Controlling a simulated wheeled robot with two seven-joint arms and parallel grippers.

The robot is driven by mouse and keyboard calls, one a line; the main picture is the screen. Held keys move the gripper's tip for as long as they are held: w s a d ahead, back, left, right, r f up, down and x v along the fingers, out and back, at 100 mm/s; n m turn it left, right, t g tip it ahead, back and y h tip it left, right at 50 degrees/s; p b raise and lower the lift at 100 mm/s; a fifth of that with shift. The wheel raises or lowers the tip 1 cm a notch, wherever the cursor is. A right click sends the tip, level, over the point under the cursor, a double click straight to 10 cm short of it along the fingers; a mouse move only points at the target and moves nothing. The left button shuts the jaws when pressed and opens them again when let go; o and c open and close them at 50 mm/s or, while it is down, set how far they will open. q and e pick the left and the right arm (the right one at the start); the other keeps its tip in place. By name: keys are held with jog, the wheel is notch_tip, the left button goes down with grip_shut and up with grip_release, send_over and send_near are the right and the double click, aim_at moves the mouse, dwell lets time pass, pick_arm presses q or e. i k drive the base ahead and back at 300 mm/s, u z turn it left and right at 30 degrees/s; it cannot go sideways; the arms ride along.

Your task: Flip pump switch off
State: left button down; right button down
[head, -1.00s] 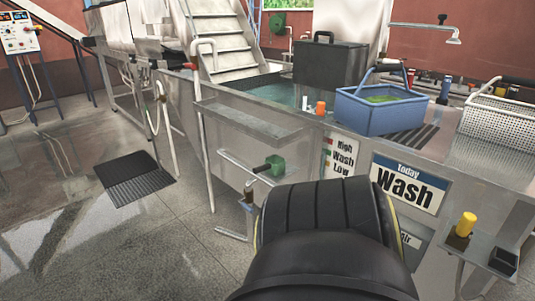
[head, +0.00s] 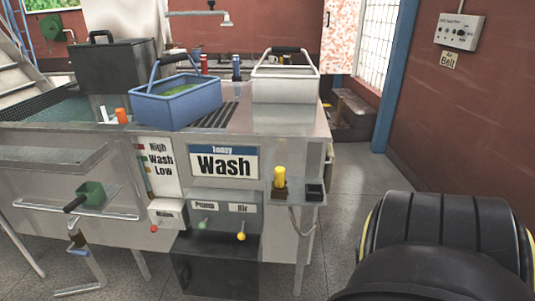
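The pump switch (head: 202,224) is a small green-tipped lever under a "Pump" label on the grey front panel of the wash station, low in the middle of the head view. It is too small to tell clearly which way it is set. A yellow-knobbed switch (head: 241,236) under a label that seems to read "Air" sits just right of it. A red-knobbed switch (head: 154,229) on a white box sits to its left. Neither gripper shows. A black link of mine fills the lower right, apart from the panel in the picture.
A small shelf (head: 300,190) with a yellow knob (head: 279,177) juts out right of the panel. A green-handled valve (head: 90,193) and pipe stick out at left. A blue basket (head: 178,101) and a white basket (head: 285,82) stand on the counter. Floor is open at right.

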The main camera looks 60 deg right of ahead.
aim_at(202, 225)
jog(key=z, duration=0.95)
jog(key=i, duration=0.5)
